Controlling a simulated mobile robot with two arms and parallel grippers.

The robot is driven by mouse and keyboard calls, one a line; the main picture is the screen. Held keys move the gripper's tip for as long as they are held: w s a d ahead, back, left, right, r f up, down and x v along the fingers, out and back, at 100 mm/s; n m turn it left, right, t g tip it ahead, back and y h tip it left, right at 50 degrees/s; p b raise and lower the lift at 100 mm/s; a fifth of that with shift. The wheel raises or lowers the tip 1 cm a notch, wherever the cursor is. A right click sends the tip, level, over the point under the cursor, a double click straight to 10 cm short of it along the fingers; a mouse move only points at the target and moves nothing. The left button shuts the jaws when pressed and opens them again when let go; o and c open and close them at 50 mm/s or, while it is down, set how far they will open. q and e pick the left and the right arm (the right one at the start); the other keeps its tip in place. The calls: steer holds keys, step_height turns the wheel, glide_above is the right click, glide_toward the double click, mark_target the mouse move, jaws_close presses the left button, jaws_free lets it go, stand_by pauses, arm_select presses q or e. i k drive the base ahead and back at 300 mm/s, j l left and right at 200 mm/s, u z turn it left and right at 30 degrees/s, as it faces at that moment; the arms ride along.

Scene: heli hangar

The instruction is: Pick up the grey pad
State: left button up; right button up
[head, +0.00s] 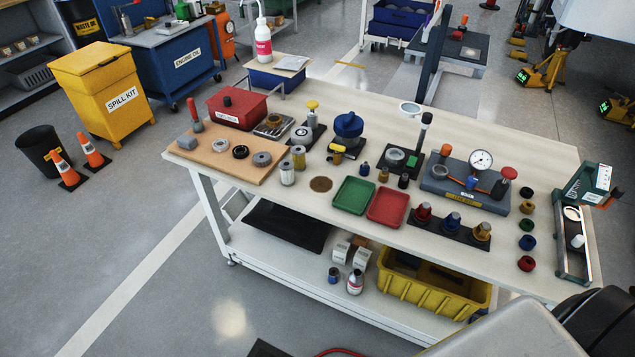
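A small grey block (187,142), which looks like the grey pad, lies at the left corner of the tan board (215,163) on the workbench. It is beside a red-handled tool (196,115). A round grey disc (262,159) lies on the same board, to the right of a black ring (240,152) and a pale ring (221,145). Neither of my grippers shows in the head view. Large grey and black parts at the bottom right look like my own body, and they cover the bench's near right corner.
The workbench (420,232) is crowded with a red box (238,107), a green tray (353,196), a red tray (388,207) and a gauge stand (465,187). A yellow bin (430,291) sits on the lower shelf. Cones (93,150) stand at left. The floor in front is mostly clear.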

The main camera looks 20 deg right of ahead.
mark_target(189, 142)
steer(key=z, duration=0.55)
steer(key=i+j+z, duration=0.25)
steer(key=j+z, duration=0.2)
steer(key=j, duration=0.2)
steer(key=i+j+z, duration=0.25)
steer(key=j, duration=0.15)
steer(key=j+z, duration=0.25)
steer(key=i+j, duration=0.05)
steer(key=j, duration=0.05)
